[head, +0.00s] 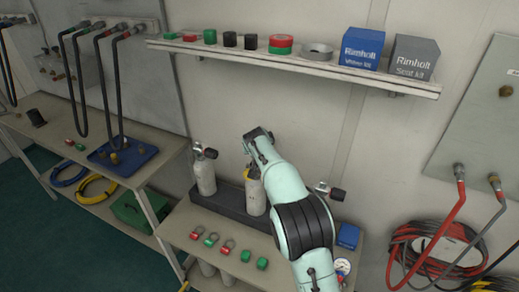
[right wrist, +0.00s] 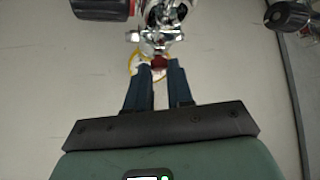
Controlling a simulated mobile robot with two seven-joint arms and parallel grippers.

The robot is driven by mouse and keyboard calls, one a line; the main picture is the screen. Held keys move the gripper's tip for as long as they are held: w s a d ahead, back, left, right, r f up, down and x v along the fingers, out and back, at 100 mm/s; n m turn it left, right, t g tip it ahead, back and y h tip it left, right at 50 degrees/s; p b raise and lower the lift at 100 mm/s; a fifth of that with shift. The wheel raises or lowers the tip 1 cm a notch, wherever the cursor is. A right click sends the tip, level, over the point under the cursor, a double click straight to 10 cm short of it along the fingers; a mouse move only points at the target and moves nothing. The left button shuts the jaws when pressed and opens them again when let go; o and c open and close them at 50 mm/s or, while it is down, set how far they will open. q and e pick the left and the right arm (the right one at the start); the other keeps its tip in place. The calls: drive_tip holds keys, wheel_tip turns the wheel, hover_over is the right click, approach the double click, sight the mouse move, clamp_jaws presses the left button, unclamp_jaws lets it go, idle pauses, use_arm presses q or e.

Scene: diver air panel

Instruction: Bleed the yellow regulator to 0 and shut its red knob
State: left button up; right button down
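The yellow-marked regulator is on the middle grey cylinder (head: 255,195) in the head view, mostly behind my right arm. In the right wrist view its chrome body (right wrist: 158,20) is at the top, with a yellow ring (right wrist: 133,62) behind it. A small red knob (right wrist: 159,63) shows at the tips of my right gripper (right wrist: 159,72). The fingers are apart with a narrow gap; whether they touch the knob I cannot tell. In the head view that gripper is hidden by the arm. My left gripper is out of view.
A second cylinder (head: 204,175) with a black knob stands to the left in the dark rack (head: 225,208). Another black knob (head: 337,194) sits right of my arm. A shelf (head: 300,62) with boxes runs above. Red and black hoses (head: 440,250) hang at right.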

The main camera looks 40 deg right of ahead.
drive_tip(key=shift+s+d+n+t+y, duration=0.2)
drive_tip(key=shift+n+t+y, duration=0.1)
drive_tip(key=shift+n, duration=0.1)
drive_tip(key=shift+d+n+t+y+p, duration=0.2)
drive_tip(key=shift+n+t+y+p, duration=0.25)
drive_tip(key=shift+n+y, duration=0.5)
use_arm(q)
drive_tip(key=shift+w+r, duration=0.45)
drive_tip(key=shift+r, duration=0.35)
use_arm(e)
drive_tip(key=shift+n+y, duration=0.45)
drive_tip(key=shift+n, duration=0.5)
drive_tip(key=c, duration=1)
unclamp_jaws()
drive_tip(key=shift+r, duration=0.1)
